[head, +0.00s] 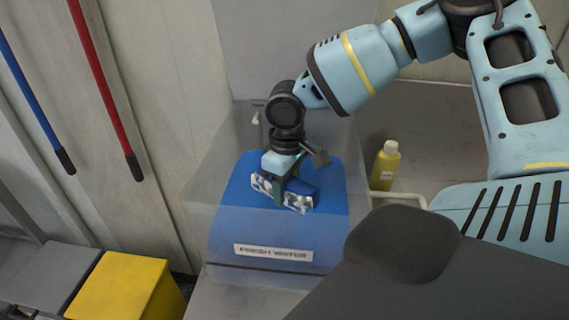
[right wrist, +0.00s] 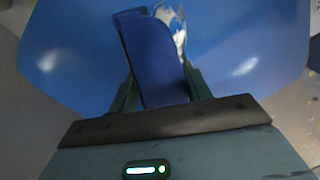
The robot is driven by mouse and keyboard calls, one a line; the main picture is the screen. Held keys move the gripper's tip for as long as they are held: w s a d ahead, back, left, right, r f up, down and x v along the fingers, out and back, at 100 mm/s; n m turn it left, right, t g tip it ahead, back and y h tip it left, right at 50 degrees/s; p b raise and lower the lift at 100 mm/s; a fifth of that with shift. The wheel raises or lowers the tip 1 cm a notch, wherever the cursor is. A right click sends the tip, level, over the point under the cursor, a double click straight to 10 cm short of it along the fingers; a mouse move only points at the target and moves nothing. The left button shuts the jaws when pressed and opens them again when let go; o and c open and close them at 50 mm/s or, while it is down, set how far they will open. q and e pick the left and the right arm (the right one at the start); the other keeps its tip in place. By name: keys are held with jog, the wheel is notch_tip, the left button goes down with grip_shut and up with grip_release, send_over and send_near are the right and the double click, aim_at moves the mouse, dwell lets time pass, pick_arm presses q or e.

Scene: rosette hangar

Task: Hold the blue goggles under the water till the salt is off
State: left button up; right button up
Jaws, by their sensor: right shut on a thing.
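The blue goggles (head: 302,187) have white, crusty-looking patches along their edge in the head view. My right gripper (head: 279,192) points down and is shut on them. In the right wrist view the goggles (right wrist: 155,62) sit between the two dark green fingers, with a white patch near their upper right end. A clear tank (head: 205,190) labelled "FRESH WATER" holds blue water (head: 237,195). The goggles are within the tank's outline, at or near the water surface; I cannot tell how much is under. My left gripper is not in view.
A yellow bottle (head: 384,168) stands right of the tank. A yellow box (head: 118,285) and a grey box (head: 45,275) are at the lower left. A red pole (head: 103,85) and a blue pole (head: 33,95) lean along the left wall.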

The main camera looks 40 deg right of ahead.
aim_at(286, 208)
notch_tip(286, 208, down, 6)
jog(key=shift+r+b, duration=0.2)
jog(key=shift+b, duration=0.7)
jog(key=shift+f+b, duration=0.4)
jog(key=shift+f, duration=0.25)
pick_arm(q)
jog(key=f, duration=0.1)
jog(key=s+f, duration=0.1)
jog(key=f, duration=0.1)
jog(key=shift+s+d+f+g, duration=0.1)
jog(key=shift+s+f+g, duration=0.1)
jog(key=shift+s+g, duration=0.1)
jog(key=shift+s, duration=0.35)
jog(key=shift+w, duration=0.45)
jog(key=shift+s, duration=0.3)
